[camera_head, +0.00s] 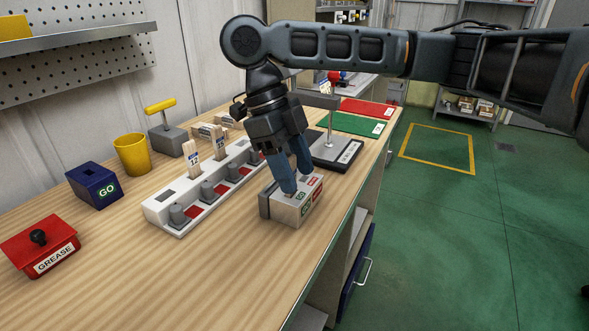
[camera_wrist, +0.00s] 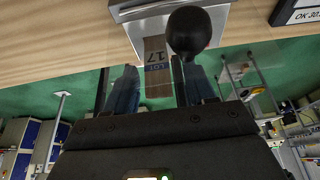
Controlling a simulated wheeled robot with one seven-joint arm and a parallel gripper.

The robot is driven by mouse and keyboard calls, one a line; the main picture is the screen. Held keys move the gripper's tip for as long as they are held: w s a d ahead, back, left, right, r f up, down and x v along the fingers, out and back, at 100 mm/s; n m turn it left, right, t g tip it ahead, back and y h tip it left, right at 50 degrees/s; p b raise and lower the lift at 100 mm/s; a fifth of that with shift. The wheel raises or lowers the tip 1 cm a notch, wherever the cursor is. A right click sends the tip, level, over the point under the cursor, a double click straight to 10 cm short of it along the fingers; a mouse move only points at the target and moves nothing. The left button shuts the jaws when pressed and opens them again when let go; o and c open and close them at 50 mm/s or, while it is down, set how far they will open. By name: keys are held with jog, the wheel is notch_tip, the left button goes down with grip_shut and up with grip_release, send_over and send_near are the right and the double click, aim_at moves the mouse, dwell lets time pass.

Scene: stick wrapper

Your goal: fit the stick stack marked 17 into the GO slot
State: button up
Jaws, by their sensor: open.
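The stick stack marked LOT 17 (camera_wrist: 156,62) shows in the wrist view between my gripper's fingers, with its far end at a grey block; I cannot tell how deep it sits. In the head view my fingers hide most of it. My gripper (camera_head: 295,180) is open, pointing down at the grey block (camera_head: 291,212), which bears a green GO label (camera_head: 304,209) and a red label (camera_head: 315,181). In the wrist view the fingers (camera_wrist: 157,90) stand apart on either side of the stack. A blue box marked GO (camera_head: 94,186), with a dark top opening, stands far left.
A white rack (camera_head: 165,210) with upright sticks (camera_head: 193,158) and grey posts stands left of my gripper. A black knob (camera_wrist: 193,32) is close to the stack. A red GREASE box (camera_head: 40,246), yellow cup (camera_head: 132,154) and black-based stand (camera_head: 335,152) are on the bench.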

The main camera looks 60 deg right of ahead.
jog(key=v, duration=1.1)
jog(key=shift+r+p, duration=0.35)
jog(key=shift+p, duration=0.05)
jog(key=shift+w, duration=0.1)
